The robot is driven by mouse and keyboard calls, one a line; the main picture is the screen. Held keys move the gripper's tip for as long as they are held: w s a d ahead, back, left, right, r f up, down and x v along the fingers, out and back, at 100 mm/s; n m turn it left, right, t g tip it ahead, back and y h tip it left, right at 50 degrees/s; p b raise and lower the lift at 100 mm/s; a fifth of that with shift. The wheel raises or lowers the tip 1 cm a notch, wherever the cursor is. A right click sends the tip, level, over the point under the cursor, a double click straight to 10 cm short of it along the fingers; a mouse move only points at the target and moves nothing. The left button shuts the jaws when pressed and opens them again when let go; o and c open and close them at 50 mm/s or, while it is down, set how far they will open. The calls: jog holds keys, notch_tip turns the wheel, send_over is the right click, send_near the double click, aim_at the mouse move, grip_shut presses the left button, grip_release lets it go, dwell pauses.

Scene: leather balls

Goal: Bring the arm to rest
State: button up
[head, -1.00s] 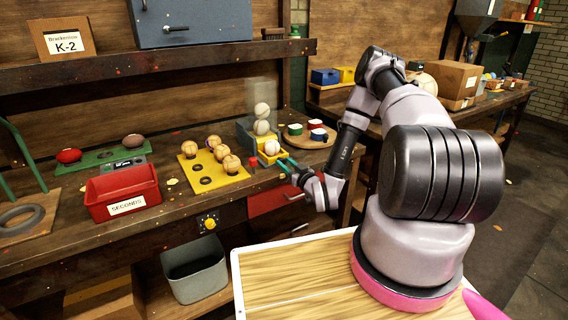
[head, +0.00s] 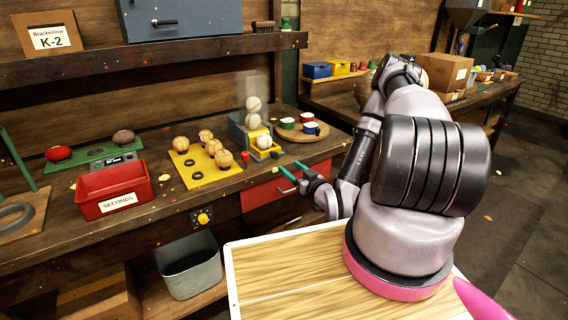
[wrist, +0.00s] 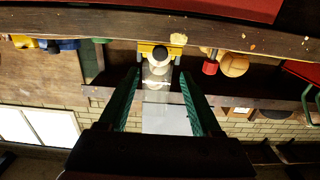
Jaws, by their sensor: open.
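My gripper (head: 288,182) shows in the head view just off the front edge of the workbench, beside the red drawer. Its two teal fingers are apart with nothing between them. The wrist view, which looks upside down, also shows the open fingers (wrist: 160,76). Beyond them, in the gap, the white balls of the ball stand (wrist: 176,51) appear at a distance.
The workbench holds a red SECONDS bin (head: 115,190), a yellow tray (head: 208,168) with several tan balls, a stand with white balls (head: 254,120) and a round board with cups (head: 300,131). A red drawer (head: 268,190) is below. A grey bin (head: 190,265) stands lower.

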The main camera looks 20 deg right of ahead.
jog(key=shift+v, duration=1)
jog(key=w+d+r+g+h, duration=0.2)
jog(key=w+d+r+g, duration=0.3)
jog(key=w+r, duration=0.4)
jog(key=s+d+r+m+g+h, duration=0.1)
jog(key=d+r+h, duration=0.1)
jog(key=r, duration=0.6)
jog(key=s+d+r+m+g+h, duration=0.1)
jog(key=s+r+h, duration=0.1)
jog(key=r, duration=0.6)
jog(key=s+a+r+m+g, duration=0.2)
jog(key=s+a+r+m, duration=0.15)
jog(key=s+r, duration=0.85)
jog(key=s+a+r+m+y, duration=0.1)
jog(key=s+a+r, duration=0.1)
jog(key=s, duration=0.5)
jog(key=s+a+r+m+g+y, duration=0.1)
jog(key=s+a+r, duration=0.2)
jog(key=s, duration=0.5)
jog(key=shift+r+y, duration=0.3)
jog(key=shift+r, duration=0.55)
